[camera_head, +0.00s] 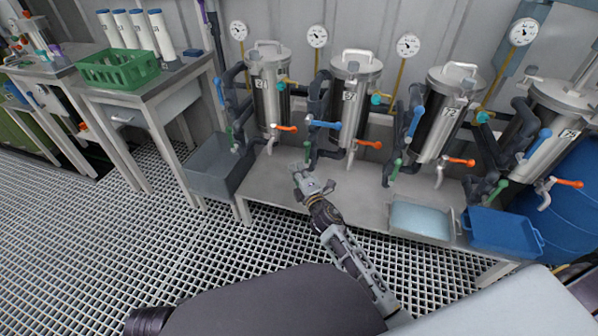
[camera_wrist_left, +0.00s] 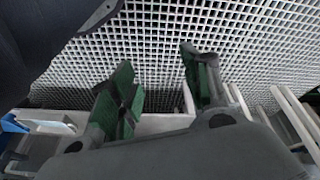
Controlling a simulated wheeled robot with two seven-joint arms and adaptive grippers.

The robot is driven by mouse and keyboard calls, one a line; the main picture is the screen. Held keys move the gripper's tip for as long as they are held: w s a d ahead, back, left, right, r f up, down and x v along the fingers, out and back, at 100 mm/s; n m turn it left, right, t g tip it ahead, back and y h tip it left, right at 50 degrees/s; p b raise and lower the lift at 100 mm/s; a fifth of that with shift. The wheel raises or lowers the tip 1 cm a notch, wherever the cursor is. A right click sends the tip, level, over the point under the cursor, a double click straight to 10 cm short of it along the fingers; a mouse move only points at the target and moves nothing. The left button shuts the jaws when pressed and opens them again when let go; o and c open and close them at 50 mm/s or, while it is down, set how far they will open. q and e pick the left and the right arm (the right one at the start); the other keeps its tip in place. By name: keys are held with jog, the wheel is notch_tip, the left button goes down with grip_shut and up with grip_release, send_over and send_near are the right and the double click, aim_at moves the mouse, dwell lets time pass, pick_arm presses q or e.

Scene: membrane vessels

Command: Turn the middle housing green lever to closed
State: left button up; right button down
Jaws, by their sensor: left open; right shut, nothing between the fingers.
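Several steel housings stand in a row, so I cannot tell for sure which is the middle one. The second housing from the left (camera_head: 350,95) has a green lever (camera_head: 307,149) low on its left pipe, a blue lever (camera_head: 323,124) and an orange lever (camera_head: 369,144). The third housing (camera_head: 442,115) has its own green lever (camera_head: 397,166).
The housings' steel bench (camera_head: 280,190) carries a clear tray (camera_head: 422,221) and a blue tray (camera_head: 503,232) on the right. A grey bin (camera_head: 214,168) stands at the bench's left end. A table with a green crate (camera_head: 117,69) is further left. Grating floor is open in front.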

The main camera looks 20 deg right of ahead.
aim_at(307, 155)
jog(key=shift+w+b, duration=0.75)
jog(key=shift+w, duration=3.55)
pick_arm(q)
jog(key=shift+w+d+r, duration=0.1)
jog(key=shift+d+r, duration=0.15)
jog(key=shift+r, duration=0.05)
pick_arm(e)
jog(key=shift+s+d, duration=1.15)
jog(key=shift+d, duration=0.15)
pick_arm(q)
jog(key=shift+f, duration=0.2)
jog(key=shift+f+t+h, duration=0.1)
jog(key=shift+t+h, duration=0.2)
pick_arm(e)
jog(key=shift+d, duration=0.1)
